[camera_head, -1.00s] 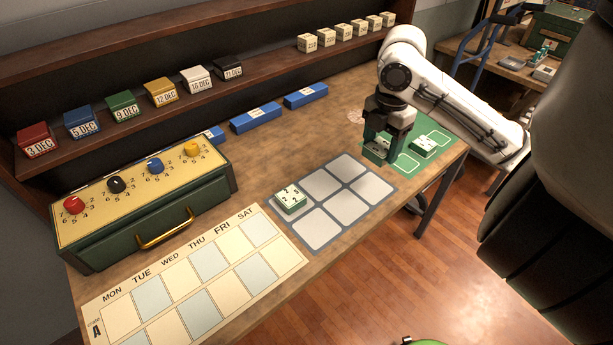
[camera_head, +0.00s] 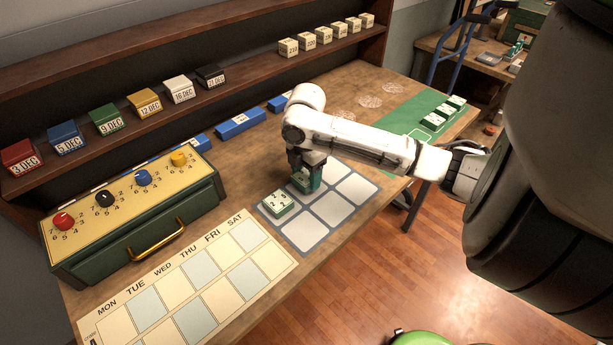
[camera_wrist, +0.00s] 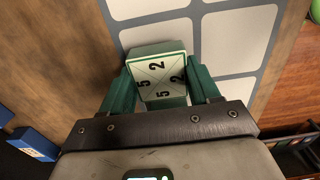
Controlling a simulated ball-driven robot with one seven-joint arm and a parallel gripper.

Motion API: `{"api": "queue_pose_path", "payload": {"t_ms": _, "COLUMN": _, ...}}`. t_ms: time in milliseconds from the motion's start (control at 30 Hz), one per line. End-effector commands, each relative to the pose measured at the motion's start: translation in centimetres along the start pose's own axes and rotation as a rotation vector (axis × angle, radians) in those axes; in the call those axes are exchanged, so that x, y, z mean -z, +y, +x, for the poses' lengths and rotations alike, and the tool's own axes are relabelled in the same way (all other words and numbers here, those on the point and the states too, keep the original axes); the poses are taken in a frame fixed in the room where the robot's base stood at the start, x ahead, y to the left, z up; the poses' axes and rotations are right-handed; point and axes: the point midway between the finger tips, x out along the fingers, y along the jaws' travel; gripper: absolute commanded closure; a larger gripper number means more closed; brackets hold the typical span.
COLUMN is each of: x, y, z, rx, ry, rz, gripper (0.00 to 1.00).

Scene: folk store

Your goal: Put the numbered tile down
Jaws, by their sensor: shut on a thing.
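My gripper (camera_head: 306,182) is shut on a numbered tile, a green block with a white top. In the wrist view the tile (camera_wrist: 162,78) sits between my green fingers, with 2s and 5s on its face. In the head view my gripper hides most of it, over the back-left part of the grey grid mat (camera_head: 322,232). I cannot tell whether the tile touches the mat. Another numbered tile (camera_head: 278,204) lies on the neighbouring left pad. The other visible pads of the mat are empty.
A green mat (camera_head: 403,121) with several tiles lies at the right end of the bench. A calendar sheet (camera_head: 198,274) lies left of the grid mat. A yellow-topped dial box (camera_head: 130,190) and blue blocks (camera_head: 240,123) stand behind. Date blocks line the shelf.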

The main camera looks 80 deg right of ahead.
Motion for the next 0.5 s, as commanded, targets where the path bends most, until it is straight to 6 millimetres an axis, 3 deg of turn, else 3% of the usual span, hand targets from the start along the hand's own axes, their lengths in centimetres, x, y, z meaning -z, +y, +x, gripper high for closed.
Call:
{"api": "queue_pose_path", "payload": {"t_ms": 167, "x": -0.2, "y": 0.0, "z": 1.5, "rx": 0.0, "ry": -0.002, "rz": 0.003, "gripper": 0.75}}
{"api": "queue_pose_path", "payload": {"t_ms": 500, "x": -0.1, "y": 0.0, "z": 1.9, "rx": -0.001, "ry": 0.0, "rz": 0.002, "gripper": 0.75}}
